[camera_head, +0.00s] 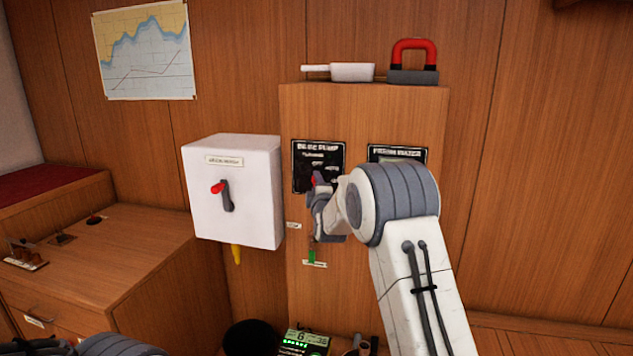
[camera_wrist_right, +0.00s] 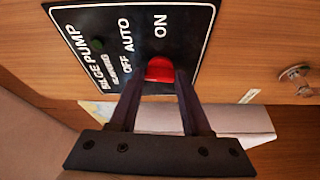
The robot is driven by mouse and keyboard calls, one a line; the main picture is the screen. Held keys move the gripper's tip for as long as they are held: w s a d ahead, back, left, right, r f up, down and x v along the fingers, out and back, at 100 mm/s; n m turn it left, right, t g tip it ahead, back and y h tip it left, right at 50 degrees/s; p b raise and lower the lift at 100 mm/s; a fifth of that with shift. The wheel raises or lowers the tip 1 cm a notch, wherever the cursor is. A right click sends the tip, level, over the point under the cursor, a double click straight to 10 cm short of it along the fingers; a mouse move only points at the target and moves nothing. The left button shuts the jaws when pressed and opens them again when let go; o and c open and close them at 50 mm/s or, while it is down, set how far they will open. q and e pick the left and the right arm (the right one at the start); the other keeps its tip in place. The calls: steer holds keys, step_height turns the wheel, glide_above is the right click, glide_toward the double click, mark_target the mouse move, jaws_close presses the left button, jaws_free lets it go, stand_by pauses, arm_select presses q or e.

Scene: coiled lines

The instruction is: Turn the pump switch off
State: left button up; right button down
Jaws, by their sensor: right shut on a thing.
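The black bilge pump panel (camera_head: 303,181) is on the wooden cabinet front, partly hidden by my right gripper (camera_head: 319,184). In the right wrist view, the panel (camera_wrist_right: 190,25) shows the labels OFF, AUTO and ON in a row. The red switch knob (camera_wrist_right: 160,68) is nearest the ON label. My right gripper (camera_wrist_right: 158,76) is shut on this knob, with one finger on each side. The base of the switch is hidden behind the knob and fingers. Part of my left arm shows at the bottom left of the head view, but its gripper cannot be made out.
A white box (camera_head: 255,190) with a red-tipped lever (camera_head: 220,192) sticks out left of the panel. Another dark panel (camera_head: 385,153) is partly behind my right arm. A metal fitting (camera_wrist_right: 296,80) projects beside the pump panel. A red-handled object (camera_head: 413,62) stands on the cabinet top.

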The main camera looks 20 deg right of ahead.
steer(key=shift+a+n+p, duration=0.1)
steer(key=shift+n+p, duration=0.2)
steer(key=shift+n, duration=0.4)
steer(key=shift+c, duration=1.8)
jaws_free()
steer(key=shift+s, duration=0.1)
steer(key=b+v, duration=0.1)
steer(key=v, duration=0.9)
steer(key=shift+s+r, duration=0.15)
steer(key=shift+r, duration=0.05)
